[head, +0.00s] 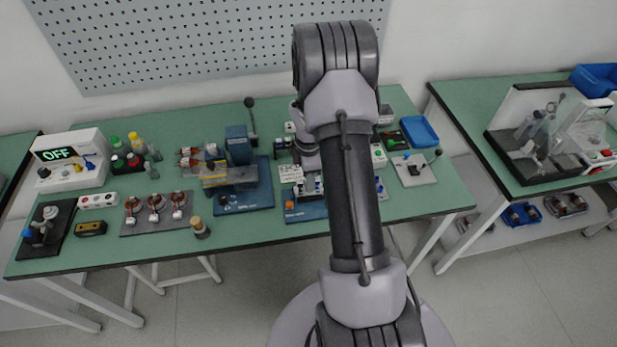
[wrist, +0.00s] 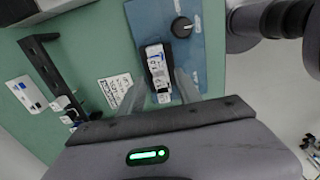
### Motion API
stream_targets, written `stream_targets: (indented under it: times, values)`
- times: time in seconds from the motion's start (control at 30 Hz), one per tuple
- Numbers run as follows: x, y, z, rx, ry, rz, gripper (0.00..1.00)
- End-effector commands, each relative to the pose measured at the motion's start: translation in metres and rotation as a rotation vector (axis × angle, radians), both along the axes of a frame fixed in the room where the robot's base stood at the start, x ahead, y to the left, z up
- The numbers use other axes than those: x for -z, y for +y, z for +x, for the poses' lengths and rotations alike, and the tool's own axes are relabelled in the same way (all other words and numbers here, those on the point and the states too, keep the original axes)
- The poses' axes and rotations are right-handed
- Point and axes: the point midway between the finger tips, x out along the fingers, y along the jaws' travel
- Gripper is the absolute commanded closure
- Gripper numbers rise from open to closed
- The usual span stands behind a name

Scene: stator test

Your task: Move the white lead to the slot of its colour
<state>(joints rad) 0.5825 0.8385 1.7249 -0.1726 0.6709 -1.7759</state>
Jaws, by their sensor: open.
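In the wrist view my gripper (wrist: 156,88) is open, its two pale fingers reaching over a blue base plate (wrist: 205,60). A dark block with a white labelled top (wrist: 155,62) stands on the plate, between and just beyond the fingertips. I cannot tell whether the fingers touch it. A small white and blue piece (wrist: 163,97) shows between the fingers. I cannot make out the white lead or its coloured slot for certain.
A black knob (wrist: 181,27) stands on the plate, close to the block. A printed card (wrist: 116,90) lies left of the plate. A black bracket (wrist: 48,70) is farther left. A blue tray (head: 419,131) and a blue press (head: 238,150) flank my arm.

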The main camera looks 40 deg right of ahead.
Motion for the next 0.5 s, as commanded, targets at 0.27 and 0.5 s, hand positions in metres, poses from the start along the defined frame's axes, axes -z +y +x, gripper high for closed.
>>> stream_targets:
  times: [0.27,0.5]
  values:
    - [-0.042,-0.001,0.001,0.0,-0.003,-0.003,0.59]
    - [-0.123,-0.001,0.001,0.0,-0.003,-0.002,0.59]
